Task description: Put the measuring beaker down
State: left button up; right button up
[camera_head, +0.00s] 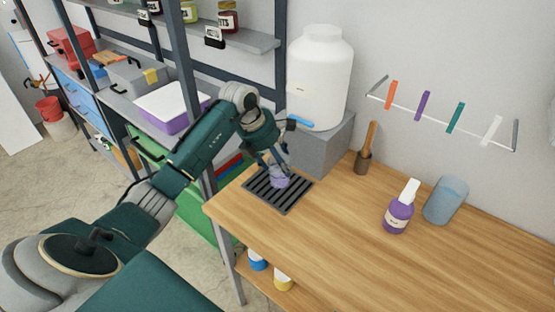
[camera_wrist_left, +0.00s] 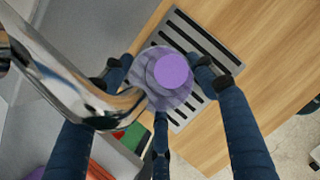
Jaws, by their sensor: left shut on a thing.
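The measuring beaker is a small clear cup with a purple content. In the head view the beaker (camera_head: 280,181) is low over the dark slotted drip grate (camera_head: 262,196); I cannot tell whether it touches it. My left gripper (camera_head: 276,168) is shut on the beaker from above and behind. In the left wrist view the beaker (camera_wrist_left: 158,94) sits between the dark fingers of the gripper (camera_wrist_left: 165,80), with the grate (camera_wrist_left: 205,42) beneath and around it. My right gripper is not in view.
A white tank (camera_head: 320,75) with a blue tap lever stands on a grey block (camera_head: 322,150) right beside the gripper. A chrome spout (camera_wrist_left: 75,75) crosses close by the beaker. A purple bottle (camera_head: 398,215), a blue cup (camera_head: 445,200) and a pestle (camera_head: 366,150) stand rightward. The front tabletop (camera_head: 320,245) is clear.

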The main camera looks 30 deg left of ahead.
pick_arm(q)
jog(key=o, duration=0.6)
jog(key=shift+f, duration=0.15)
jog(key=o, duration=0.5)
jog(key=shift+c, duration=0.2)
jog(key=shift+r, duration=0.2)
jog(key=shift+s+r, duration=0.1)
jog(key=shift+r, duration=0.1)
jog(key=b+v, duration=0.2)
jog(key=v, duration=0.9)
jog(key=shift+r, duration=0.2)
jog(key=shift+s+a, duration=0.1)
jog(key=shift+s, duration=0.05)
